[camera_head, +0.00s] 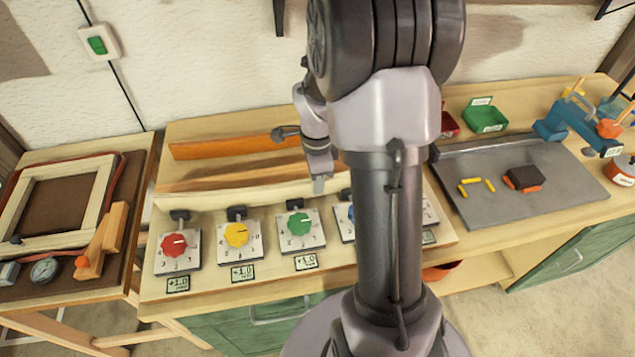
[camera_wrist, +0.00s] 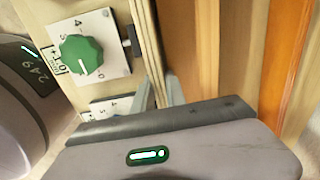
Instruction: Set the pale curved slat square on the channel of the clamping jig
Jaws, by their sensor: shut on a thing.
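The pale curved slat (camera_head: 240,197) runs left to right along the back of the row of dials, on edge. My gripper (camera_head: 319,186) is shut on the slat near the green dial. In the wrist view the gripper's grey fingertips (camera_wrist: 158,92) straddle the pale slat (camera_wrist: 147,45). The clamping jig (camera_head: 208,252) carries dial plates with black clamps along their back edge, close in front of the slat. I cannot tell whether the slat sits in the channel or just above it. My arm hides the slat's right part.
A brown lath (camera_head: 230,179) and an orange lath (camera_head: 235,148) lie behind the slat. A grey mat (camera_head: 485,200) with a dark block (camera_head: 524,178), a green bin (camera_head: 486,119) and a blue vice (camera_head: 572,122) are at right.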

